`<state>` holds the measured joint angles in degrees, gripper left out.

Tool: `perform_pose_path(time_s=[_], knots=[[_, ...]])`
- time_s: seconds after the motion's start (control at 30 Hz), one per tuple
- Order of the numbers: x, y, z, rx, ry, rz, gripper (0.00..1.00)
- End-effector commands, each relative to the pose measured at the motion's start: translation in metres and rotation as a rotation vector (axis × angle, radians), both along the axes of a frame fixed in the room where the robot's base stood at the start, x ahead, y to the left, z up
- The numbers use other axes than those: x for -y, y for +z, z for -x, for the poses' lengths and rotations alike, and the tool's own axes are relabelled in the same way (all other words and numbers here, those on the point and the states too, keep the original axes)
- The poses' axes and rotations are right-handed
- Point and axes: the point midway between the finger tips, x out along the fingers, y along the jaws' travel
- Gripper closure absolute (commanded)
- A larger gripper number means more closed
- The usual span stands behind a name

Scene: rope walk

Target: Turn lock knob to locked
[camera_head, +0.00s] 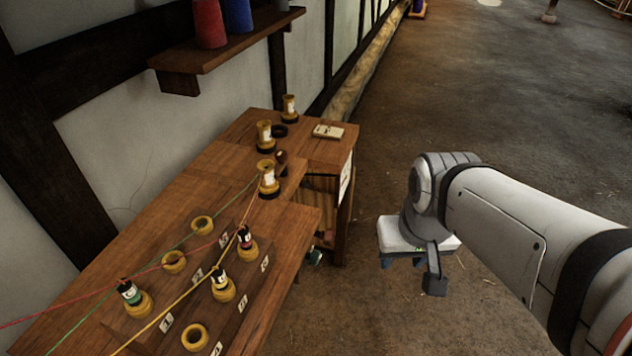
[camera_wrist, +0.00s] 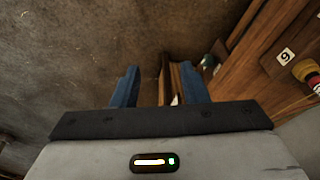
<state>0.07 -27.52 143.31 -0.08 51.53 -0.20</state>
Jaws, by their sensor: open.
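No part is plainly marked as the lock knob. A small dark red-brown knob (camera_head: 281,157) stands on the wooden bench (camera_head: 225,160), beside a brass-coloured post; whether it is the lock knob I cannot tell. A small dark green part (camera_head: 315,257) sticks out low on the bench's right side, and it also shows in the wrist view (camera_wrist: 208,60). My gripper (camera_head: 402,262) is right of the bench, over the floor and apart from it. In the wrist view its two blue fingers (camera_wrist: 160,88) are spread open with nothing between them.
Several yellow rings and capped bobbins with coloured cords sit on a numbered board (camera_head: 255,308). Brass-coloured posts (camera_head: 267,180) stand behind it. A small pale box (camera_head: 328,131) lies at the bench's far end. A wall shelf (camera_head: 225,45) holds spools. The floor (camera_head: 490,130) to the right is open.

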Motion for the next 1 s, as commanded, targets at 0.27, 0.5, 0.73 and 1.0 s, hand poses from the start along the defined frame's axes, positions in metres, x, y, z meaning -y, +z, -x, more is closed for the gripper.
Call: perform_pose_path(time_s=[0.27,0.5,0.73,1.0], knots=[[-0.008,-0.056,0.001,-0.217,-0.151,-0.183,0.42],[-0.057,-0.128,-0.009,-0.607,-0.462,-0.560,0.42],[-0.087,-0.180,-0.054,-0.916,-0.789,-0.960,0.42],[-0.077,-0.243,-0.128,-1.125,-1.147,-1.419,0.42]])
